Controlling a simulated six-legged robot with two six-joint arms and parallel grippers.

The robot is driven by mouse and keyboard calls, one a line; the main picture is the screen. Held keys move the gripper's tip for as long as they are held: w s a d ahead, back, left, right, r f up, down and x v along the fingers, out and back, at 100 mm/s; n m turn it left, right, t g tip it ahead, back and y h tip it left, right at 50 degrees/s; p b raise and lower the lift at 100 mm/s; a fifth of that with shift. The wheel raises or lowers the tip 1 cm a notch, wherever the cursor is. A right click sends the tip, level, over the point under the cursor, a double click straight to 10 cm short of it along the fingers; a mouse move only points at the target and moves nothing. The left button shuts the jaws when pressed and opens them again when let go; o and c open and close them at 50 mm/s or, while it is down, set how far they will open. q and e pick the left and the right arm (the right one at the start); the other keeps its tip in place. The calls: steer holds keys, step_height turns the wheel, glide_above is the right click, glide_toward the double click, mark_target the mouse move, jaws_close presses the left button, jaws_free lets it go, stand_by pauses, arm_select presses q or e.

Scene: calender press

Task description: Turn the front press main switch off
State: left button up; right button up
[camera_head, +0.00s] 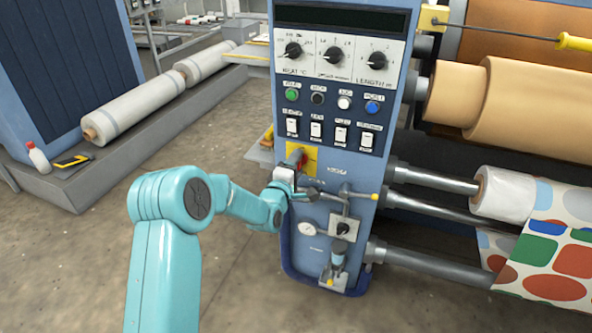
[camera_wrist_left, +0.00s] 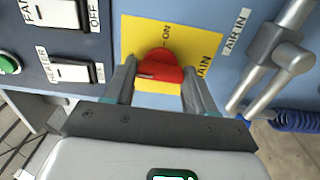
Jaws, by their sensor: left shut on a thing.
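The main switch is a red rotary knob (camera_wrist_left: 158,70) on a yellow plate (camera_wrist_left: 200,45) marked "ON" and "MAIN", set in the blue front panel of the press. Part of the plate is hidden behind the fingers, and the "OFF" mark of the main switch cannot be made out. My right gripper is not in view.
White rocker switches (camera_head: 316,131), coloured buttons (camera_head: 332,100) and dials (camera_head: 335,57) sit above the knob. An air valve with pipes (camera_head: 342,205) and a gauge (camera_head: 307,229) lies just below right. Rollers (camera_head: 505,195) stand at the right.

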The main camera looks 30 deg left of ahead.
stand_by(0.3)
arm_select(q)
steer(key=o, duration=1)
steer(key=shift+o, duration=0.2)
steer(key=p+v, duration=0.1)
steer(key=v, duration=1.5)
steer(key=shift+s, duration=0.2)
